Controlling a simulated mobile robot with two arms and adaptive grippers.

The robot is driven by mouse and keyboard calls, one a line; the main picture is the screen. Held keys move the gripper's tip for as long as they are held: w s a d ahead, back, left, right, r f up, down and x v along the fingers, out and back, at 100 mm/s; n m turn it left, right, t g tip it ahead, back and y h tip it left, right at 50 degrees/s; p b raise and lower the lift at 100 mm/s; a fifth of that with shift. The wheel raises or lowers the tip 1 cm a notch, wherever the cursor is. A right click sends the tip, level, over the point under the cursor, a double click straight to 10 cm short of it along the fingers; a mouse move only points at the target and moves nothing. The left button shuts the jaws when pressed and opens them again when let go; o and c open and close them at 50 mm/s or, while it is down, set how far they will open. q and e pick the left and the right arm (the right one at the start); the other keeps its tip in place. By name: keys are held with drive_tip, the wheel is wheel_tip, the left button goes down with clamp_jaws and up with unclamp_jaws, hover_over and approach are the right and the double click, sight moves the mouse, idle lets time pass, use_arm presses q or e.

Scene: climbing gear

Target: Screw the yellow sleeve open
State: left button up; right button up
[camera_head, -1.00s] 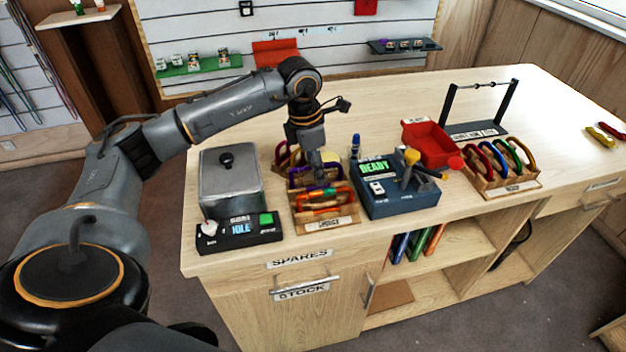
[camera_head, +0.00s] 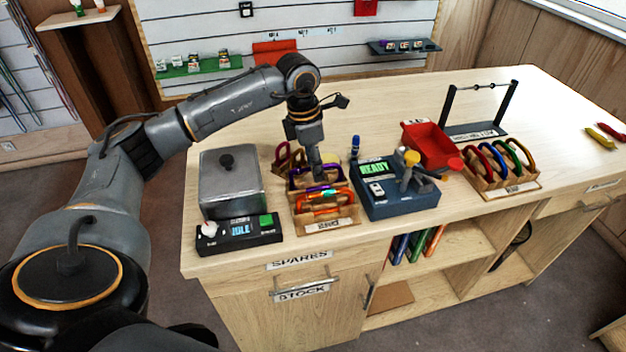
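My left gripper (camera_head: 317,178) points down into a wooden rack (camera_head: 328,224) of carabiners on the bench. A purple carabiner (camera_head: 303,191) is at its fingertips, and orange carabiners (camera_head: 322,206) stand just in front. The fingers are too small and covered to tell whether they are open or shut, or touching a carabiner. I cannot pick out a yellow sleeve on these carabiners. A yellow knob-like part (camera_head: 411,158) tops the grey fixture on the blue device (camera_head: 400,204), right of the gripper. My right gripper is not in view.
A grey metal box (camera_head: 230,184) and a black control box reading IDLE (camera_head: 240,232) stand left of the rack. The blue device reads READY. Right are a red bin (camera_head: 430,146), another carabiner rack (camera_head: 512,188) and a black frame (camera_head: 480,130). The bench's far right is mostly clear.

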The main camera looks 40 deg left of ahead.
use_arm(q)
drive_tip(key=shift+r+p, duration=0.7)
drive_tip(key=shift+r, duration=0.5)
drive_tip(key=shift+s+d, duration=0.5)
drive_tip(key=shift+d, duration=0.05)
drive_tip(key=shift+f, duration=0.1)
drive_tip(key=shift+f+b, duration=1.2)
drive_tip(key=shift+f, duration=0.2)
drive_tip(key=shift+w+a, duration=0.4)
drive_tip(key=shift+a, duration=0.25)
